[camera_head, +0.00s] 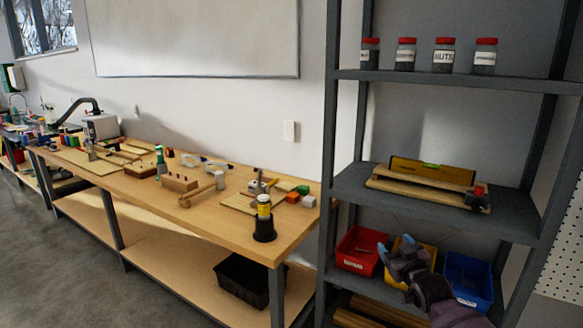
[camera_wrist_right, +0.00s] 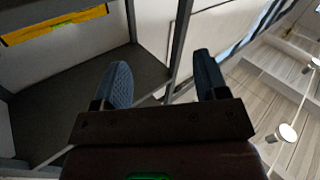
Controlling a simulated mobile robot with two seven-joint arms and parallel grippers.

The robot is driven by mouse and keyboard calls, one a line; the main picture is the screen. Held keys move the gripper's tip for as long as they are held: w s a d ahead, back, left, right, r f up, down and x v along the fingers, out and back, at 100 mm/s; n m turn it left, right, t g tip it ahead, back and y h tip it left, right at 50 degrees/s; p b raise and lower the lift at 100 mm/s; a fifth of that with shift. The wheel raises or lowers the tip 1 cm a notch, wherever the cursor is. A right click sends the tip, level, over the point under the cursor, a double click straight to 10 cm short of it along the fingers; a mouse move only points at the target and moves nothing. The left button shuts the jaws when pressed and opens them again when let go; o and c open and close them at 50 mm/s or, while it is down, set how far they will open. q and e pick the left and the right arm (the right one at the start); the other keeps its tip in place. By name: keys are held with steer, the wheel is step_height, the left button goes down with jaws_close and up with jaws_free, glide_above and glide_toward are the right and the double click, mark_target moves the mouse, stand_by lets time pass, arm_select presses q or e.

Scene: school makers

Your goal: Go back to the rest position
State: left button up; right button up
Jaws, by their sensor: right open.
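My right gripper (camera_head: 396,247) is in front of the lower part of the grey shelf unit (camera_head: 440,82), near the yellow bin (camera_head: 426,256). Its blue fingertips are spread apart. In the right wrist view the two blue fingers (camera_wrist_right: 165,80) are open, with nothing between them. Part of the yellow bin is hidden behind the gripper and my right arm. My left gripper does not show in either view.
A red bin (camera_head: 358,250) and a blue bin (camera_head: 468,280) flank the yellow bin. A yellow level (camera_head: 432,172) lies on the middle shelf; red-lidded jars (camera_head: 444,56) stand above. A wooden workbench (camera_head: 150,190) with tools stands left. Grey floor (camera_head: 60,270) is clear.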

steer(key=s+d+f+g+h, duration=0.15)
steer(key=s+f+g, duration=0.25)
steer(key=s+f, duration=1.4)
steer(key=s+f+m+g, duration=0.1)
steer(key=s+f, duration=0.1)
steer(key=s, duration=1.2)
steer(key=s+a+f+m+g+h, duration=0.1)
steer(key=s+f+m+g, duration=0.1)
steer(key=s, duration=1.2)
steer(key=shift+a, duration=0.3)
steer(key=shift+f, duration=0.1)
steer(key=shift+c, duration=0.3)
